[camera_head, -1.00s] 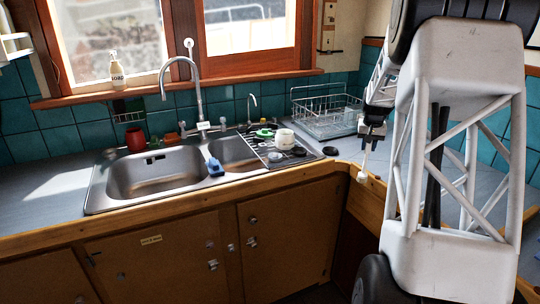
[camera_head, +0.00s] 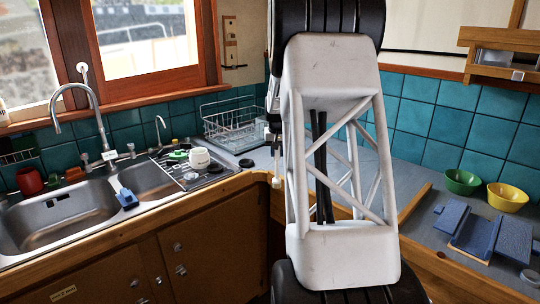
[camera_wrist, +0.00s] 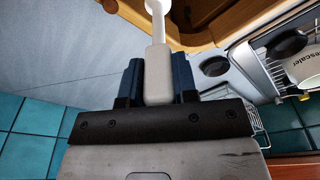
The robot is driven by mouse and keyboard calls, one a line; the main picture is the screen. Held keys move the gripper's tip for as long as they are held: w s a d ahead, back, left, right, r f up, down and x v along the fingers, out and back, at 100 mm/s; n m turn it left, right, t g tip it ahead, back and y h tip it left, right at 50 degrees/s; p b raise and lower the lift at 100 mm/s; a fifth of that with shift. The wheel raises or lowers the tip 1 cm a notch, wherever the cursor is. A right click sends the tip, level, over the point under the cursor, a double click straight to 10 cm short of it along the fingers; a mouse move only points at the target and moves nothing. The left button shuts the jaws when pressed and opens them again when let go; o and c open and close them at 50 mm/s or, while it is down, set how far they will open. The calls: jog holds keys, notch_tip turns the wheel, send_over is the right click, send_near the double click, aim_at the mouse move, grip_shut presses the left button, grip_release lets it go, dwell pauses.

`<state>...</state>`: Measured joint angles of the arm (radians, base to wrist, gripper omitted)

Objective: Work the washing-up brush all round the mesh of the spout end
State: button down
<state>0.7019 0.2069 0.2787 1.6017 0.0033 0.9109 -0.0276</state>
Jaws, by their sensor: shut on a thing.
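My gripper (camera_wrist: 158,78) is shut on the pale handle of the washing-up brush (camera_wrist: 158,88). In the head view the gripper (camera_head: 272,134) is partly hidden behind my arm. The white brush head (camera_head: 276,183) hangs down over the counter's wooden edge near the inner corner, apart from the sink things. The tall curved tap (camera_head: 92,98) stands behind the sink, its spout end (camera_head: 57,129) over the left basin; the mesh cannot be made out. A small dark round piece (camera_head: 246,163) lies on the counter right of the drainer; I cannot tell whether it is a spout part.
A white descaler mug (camera_head: 199,158) and small parts stand on the drainer. A blue object (camera_head: 126,198) sits between the basins. A wire dish rack (camera_head: 235,125) stands behind.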

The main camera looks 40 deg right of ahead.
jog(key=w+a+r+n, duration=0.4)
jog(key=w+a+r, duration=0.1)
jog(key=w+a, duration=0.7)
jog(key=w+a+r+n+y, duration=0.1)
jog(key=w+a+r+n, duration=0.2)
jog(key=w+a, duration=0.9)
jog(key=shift+w+a+r+n, duration=0.3)
jog(key=shift+w+r+n, duration=0.1)
jog(key=shift+w+r, duration=0.7)
jog(key=shift+w+f, duration=0.15)
jog(key=shift+f, duration=0.15)
jog(key=shift+f, duration=2.25)
jog(key=c, duration=1.6)
grip_release()
grip_shut()
